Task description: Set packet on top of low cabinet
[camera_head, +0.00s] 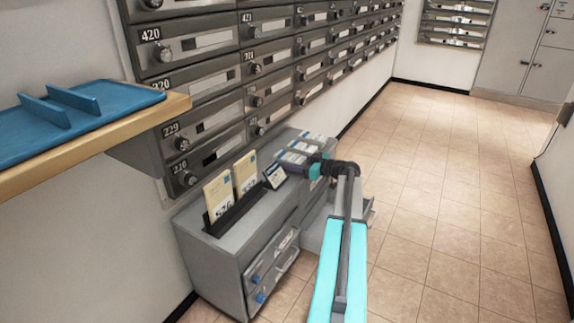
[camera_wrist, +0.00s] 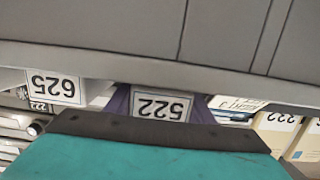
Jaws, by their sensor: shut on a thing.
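My gripper (camera_head: 318,167) is at the far end of the low cabinet (camera_head: 213,246), close to a row of purple and white labelled items (camera_head: 296,152) on its top. In the wrist view a teal and black part of my gripper (camera_wrist: 150,140) fills the bottom.
A black rack (camera_head: 238,208) on the cabinet holds tan envelopes (camera_head: 218,194). A small card stand (camera_head: 275,176) is beside it. Numbered mailboxes (camera_head: 200,85) line the wall above. A shelf (camera_head: 130,127) with a blue tray (camera_head: 90,118) is at left. Tiled floor at right is clear.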

